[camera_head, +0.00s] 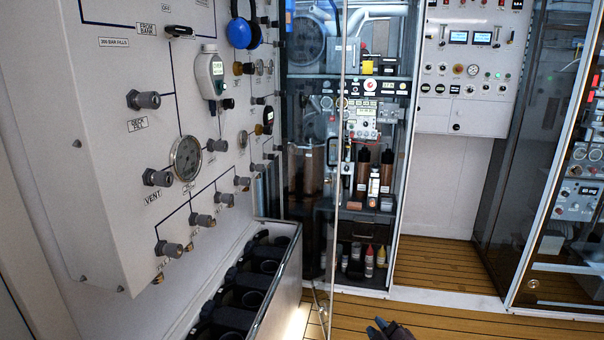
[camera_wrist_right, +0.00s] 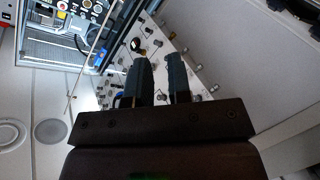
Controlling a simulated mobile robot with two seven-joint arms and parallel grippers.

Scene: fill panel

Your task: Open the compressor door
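The compressor cabinet (camera_head: 402,150) stands at the centre of the head view, with gauges, bottles and tubes inside. Its clear glass door (camera_head: 312,215) appears partly open: its thin free edge (camera_head: 341,70) stands out towards me, and its lower end reaches in front of the cabinet base. In the right wrist view, a thin slanting edge (camera_wrist_right: 84,72) is probably the same door. My right gripper (camera_head: 379,323) is low in the head view, to the right of the door's edge and apart from it. In the wrist view its two dark fingers (camera_wrist_right: 159,59) are apart with nothing between them. My left gripper is out of view.
A white fill panel (camera_head: 95,150) with knobs and gauges is on the left, above an open trough (camera_head: 278,290) of dark cylinder holders. Another glass-fronted cabinet (camera_head: 560,267) stands at the right. Wooden floor (camera_head: 440,262) is clear between the cabinets.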

